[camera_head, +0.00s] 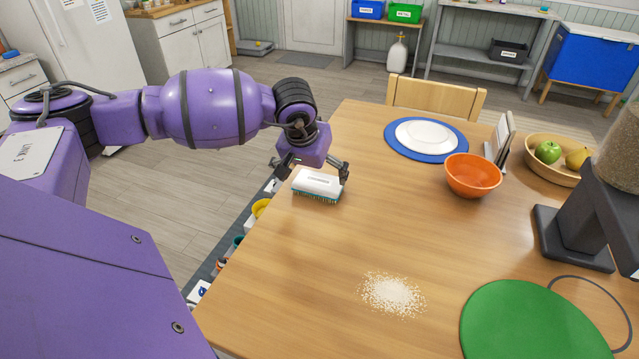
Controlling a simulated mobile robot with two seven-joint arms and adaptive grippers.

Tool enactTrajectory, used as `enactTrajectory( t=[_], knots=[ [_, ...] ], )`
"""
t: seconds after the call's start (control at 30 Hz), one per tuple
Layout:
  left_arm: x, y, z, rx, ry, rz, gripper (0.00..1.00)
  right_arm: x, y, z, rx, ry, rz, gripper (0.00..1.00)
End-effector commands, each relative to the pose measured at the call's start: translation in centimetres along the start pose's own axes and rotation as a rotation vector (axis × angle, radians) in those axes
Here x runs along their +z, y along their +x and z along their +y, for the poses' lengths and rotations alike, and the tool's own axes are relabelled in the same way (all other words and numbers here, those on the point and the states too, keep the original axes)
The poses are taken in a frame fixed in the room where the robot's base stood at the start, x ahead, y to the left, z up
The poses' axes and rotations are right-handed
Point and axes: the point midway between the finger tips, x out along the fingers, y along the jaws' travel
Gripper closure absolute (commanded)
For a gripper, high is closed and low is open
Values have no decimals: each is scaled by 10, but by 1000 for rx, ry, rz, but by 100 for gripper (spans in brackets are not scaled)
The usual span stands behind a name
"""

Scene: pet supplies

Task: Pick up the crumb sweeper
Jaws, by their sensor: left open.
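The crumb sweeper (318,184) is a white-topped block with teal and yellowish bristles, lying near the left edge of the wooden table (400,235). My left gripper (314,174) is open, with its dark fingers on either side of the sweeper's top. Whether the fingers touch it I cannot tell. A pile of pale crumbs (392,293) lies on the table, nearer to me. My right gripper is not in view.
An orange bowl (473,175), a white plate (427,135) on a blue mat (398,151) and a fruit bowl (545,170) stand toward the back. A green round mat (530,325) and a dark-based dispenser (570,240) are at right. The table's middle is clear.

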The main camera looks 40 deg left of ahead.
Motion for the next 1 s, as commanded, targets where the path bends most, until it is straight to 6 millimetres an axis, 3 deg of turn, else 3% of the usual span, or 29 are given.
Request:
enactTrajectory(
  t=[0.3,0.57,0.83,1.0],
  knots=[
    [-3,40,2,1,-2,0,0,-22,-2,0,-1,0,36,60],
    [-3,43,2,1,-2,0,0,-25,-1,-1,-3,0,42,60],
    [-3,43,2,1,-2,0,35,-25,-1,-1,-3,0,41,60],
    [-3,43,2,1,-2,1,35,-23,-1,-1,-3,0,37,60]
  ],
)
